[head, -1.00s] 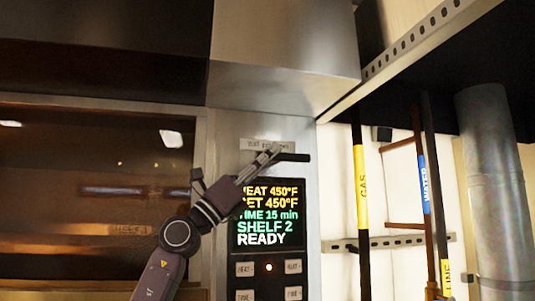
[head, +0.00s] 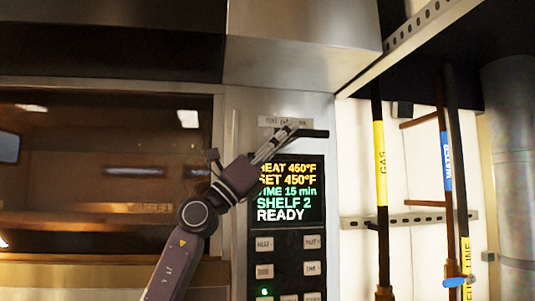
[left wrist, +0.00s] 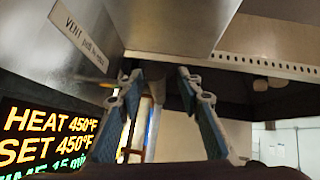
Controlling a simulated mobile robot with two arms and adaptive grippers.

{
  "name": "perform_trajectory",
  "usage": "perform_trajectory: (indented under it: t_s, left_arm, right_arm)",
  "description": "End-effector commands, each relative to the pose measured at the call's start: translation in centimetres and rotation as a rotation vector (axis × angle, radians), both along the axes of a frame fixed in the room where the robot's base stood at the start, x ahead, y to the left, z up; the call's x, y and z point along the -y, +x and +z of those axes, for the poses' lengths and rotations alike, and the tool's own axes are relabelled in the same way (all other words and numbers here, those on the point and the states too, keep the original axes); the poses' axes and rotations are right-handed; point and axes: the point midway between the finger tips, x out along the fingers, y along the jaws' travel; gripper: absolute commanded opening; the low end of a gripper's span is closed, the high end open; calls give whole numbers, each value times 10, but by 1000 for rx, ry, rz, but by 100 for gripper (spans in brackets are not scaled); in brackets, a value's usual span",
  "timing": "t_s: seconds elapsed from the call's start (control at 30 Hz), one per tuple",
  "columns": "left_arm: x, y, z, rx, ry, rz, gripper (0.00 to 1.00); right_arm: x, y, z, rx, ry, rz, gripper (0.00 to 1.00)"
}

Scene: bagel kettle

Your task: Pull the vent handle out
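The vent handle (head: 314,134) is a short dark bar just below the "VENT" label (head: 286,122) on the oven's control panel. The label also shows in the left wrist view (left wrist: 80,33). My left gripper (head: 288,130) reaches up across the panel, with its fingertips by the handle's left part. In the left wrist view its two fingers (left wrist: 160,78) are spread apart. A thin blurred rod (left wrist: 93,77) there runs from the panel to the left finger; whether it lies between the fingers is unclear. My right gripper is out of view.
The display (head: 288,190) reads READY, with buttons (head: 264,243) below. A metal hood (head: 300,40) overhangs the panel. The oven's glass door (head: 90,165) is at left. Gas (head: 381,160) and water (head: 446,160) pipes stand on the right wall.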

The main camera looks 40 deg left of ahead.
Motion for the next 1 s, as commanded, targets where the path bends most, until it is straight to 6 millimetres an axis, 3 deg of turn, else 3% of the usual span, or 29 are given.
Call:
perform_trajectory:
  t_s: [0.63,1.0]
  left_arm:
    - [-27,-51,-59,-4,4,-1,33]
    - [-36,-67,-75,-2,4,-1,33]
  right_arm:
    - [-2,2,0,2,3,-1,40]
    - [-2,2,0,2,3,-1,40]
